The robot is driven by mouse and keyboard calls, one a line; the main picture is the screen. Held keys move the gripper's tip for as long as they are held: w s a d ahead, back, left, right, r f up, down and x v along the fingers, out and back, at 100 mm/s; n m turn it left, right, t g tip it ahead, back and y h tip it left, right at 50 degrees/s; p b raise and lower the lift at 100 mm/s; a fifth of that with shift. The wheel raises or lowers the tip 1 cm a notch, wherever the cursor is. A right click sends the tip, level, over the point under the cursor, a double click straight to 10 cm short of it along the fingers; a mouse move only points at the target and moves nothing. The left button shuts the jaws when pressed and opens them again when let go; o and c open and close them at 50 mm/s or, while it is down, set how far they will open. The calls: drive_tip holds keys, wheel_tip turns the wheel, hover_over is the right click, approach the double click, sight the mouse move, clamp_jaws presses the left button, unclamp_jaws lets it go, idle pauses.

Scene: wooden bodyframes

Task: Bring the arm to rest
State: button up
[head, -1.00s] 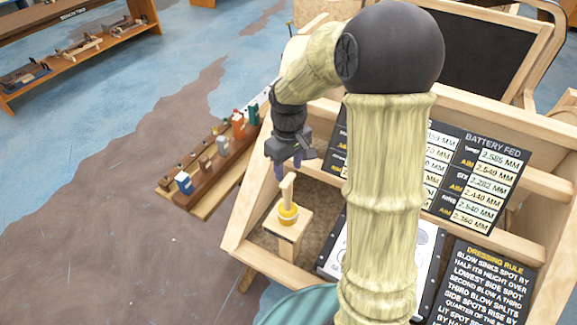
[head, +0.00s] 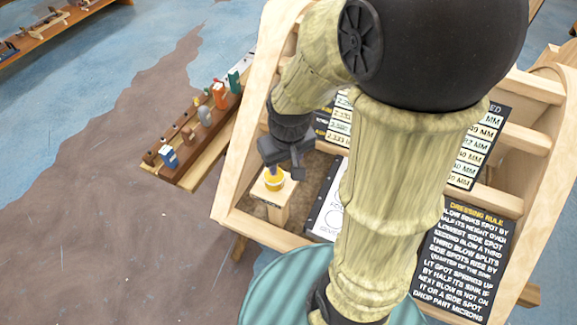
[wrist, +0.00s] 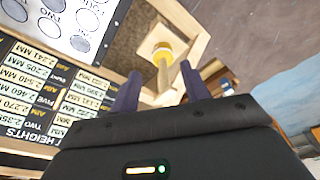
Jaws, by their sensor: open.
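My gripper (head: 283,158) is open and hangs in the left part of the wooden frame, close above a wooden post. Its two dark fingers stand apart in the wrist view (wrist: 158,88). A yellow ring-like piece (head: 273,180) sits on the square top of the wooden post (head: 278,213). In the wrist view the yellow piece (wrist: 162,54) has a wooden handle (wrist: 163,76) that shows between the fingers, apart from both. In the head view my gripper hides that handle. My arm is bent and reaches down from the right across the frame.
The wooden frame (head: 240,222) surrounds the post. Inside are a black heights board (head: 481,148), a white card with circles (head: 327,205) and a black dressing-rule board (head: 465,250). A wooden rack (head: 195,165) with several small tools stands outside to the left. Open floor lies left.

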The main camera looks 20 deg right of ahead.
drive_tip(key=s+m, duration=0.1)
drive_tip(key=s, duration=0.1)
drive_tip(key=shift+s+d+f+t, duration=0.1)
drive_tip(key=shift+s+t, duration=0.2)
drive_tip(key=shift+s, duration=0.05)
drive_tip(key=shift+f+b, duration=0.7)
idle(0.5)
